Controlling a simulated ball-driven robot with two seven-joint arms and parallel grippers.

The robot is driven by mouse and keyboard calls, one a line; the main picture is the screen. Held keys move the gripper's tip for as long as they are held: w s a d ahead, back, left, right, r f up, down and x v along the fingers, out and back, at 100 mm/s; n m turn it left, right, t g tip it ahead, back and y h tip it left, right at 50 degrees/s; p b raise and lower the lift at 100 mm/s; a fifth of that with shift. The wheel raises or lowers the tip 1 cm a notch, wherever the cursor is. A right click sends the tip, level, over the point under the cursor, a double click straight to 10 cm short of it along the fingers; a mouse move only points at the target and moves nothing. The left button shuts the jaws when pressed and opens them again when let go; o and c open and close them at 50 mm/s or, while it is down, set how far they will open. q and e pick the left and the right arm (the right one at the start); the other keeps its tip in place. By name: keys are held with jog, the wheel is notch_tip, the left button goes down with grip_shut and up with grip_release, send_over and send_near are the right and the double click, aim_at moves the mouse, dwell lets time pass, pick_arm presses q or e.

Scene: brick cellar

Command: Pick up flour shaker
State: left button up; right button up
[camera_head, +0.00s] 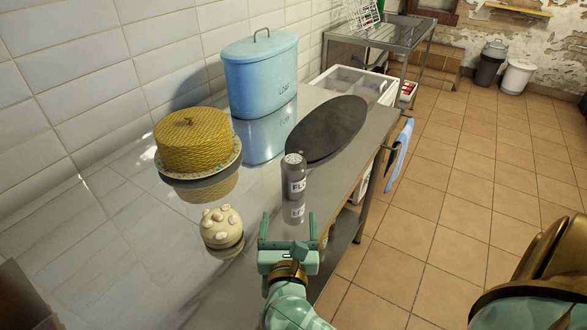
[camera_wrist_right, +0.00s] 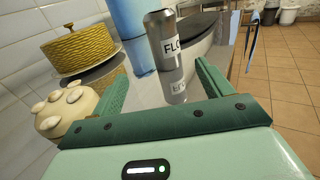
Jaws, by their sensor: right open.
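The flour shaker (camera_head: 295,177) is a grey metal cylinder with a white label reading "FLO". It stands upright on the shiny metal table (camera_head: 262,207) near its right edge, and its reflection shows below it. My right gripper (camera_head: 288,230) is open and empty, on the near side of the shaker and apart from it. In the right wrist view the shaker (camera_wrist_right: 163,45) stands beyond and between the two open green fingers (camera_wrist_right: 165,85). My left gripper is not in view.
A cream knobbed pot (camera_head: 221,227) stands left of my right gripper. A yellow woven dome (camera_head: 193,139) on a plate, a blue lidded bin (camera_head: 261,75) and a dark round board (camera_head: 327,129) lie farther back. A tiled wall (camera_head: 90,75) bounds the left.

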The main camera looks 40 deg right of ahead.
aim_at(290, 186)
jog(key=b+x, duration=0.1)
jog(key=x, duration=0.9)
jog(key=shift+w+d, duration=0.1)
jog(key=x, duration=0.2)
jog(key=b+x, duration=0.1)
jog(key=x, duration=0.2)
jog(key=shift+d+f, duration=0.2)
jog(key=shift+d, duration=0.35)
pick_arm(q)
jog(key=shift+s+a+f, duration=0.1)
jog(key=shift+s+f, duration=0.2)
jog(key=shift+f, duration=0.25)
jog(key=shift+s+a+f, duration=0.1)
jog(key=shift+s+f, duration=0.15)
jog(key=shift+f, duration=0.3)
pick_arm(e)
jog(key=c, duration=1.1)
